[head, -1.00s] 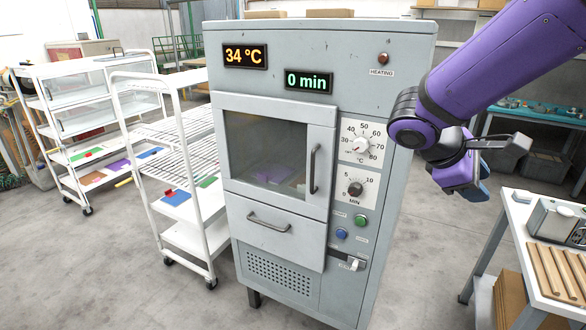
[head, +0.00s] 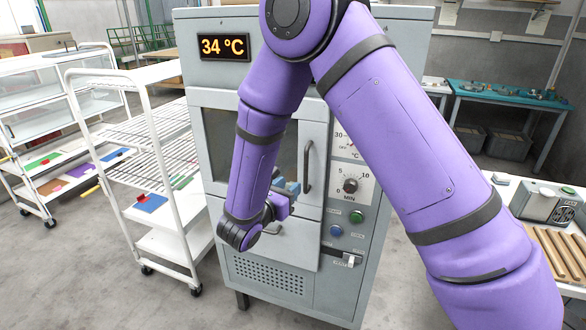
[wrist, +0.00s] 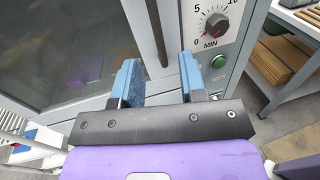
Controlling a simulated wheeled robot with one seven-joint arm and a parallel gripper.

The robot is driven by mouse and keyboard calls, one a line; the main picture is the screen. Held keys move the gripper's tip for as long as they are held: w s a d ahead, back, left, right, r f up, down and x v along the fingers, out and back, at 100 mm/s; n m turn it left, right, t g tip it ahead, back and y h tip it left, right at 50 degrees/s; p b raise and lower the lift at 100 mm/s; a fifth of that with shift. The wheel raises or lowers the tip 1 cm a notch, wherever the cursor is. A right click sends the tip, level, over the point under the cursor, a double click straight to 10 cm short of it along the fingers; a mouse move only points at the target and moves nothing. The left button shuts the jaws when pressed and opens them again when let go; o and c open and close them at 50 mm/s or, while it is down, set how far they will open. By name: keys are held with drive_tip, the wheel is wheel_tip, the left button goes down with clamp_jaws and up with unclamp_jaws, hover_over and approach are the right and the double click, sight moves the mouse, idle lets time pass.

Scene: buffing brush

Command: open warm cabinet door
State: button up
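The grey warm cabinet (head: 199,75) has a closed, windowed door (head: 205,190) with a dark upright bar handle (head: 308,167) along its right side. My gripper (head: 287,188) is in front of the door, just left of the handle in the head view and partly hidden by my wrist. In the wrist view, my gripper (wrist: 159,64) is open, with its two blue fingers apart. The handle (wrist: 154,28) runs down into the gap between them as seen there. I see no finger closed on it, and the remaining depth is hard to tell.
A closed lower drawer panel (head: 290,253) sits below the door. Dials and buttons (head: 337,231) line the right side of the cabinet front. A white wire rack cart (head: 150,170) stands close on the left. A white table (head: 520,195) stands at right.

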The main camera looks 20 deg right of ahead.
sight(305, 171)
drive_tip(key=x, duration=1)
drive_tip(key=shift+w+f, duration=0.1)
drive_tip(key=shift+w, duration=0.3)
clamp_jaws()
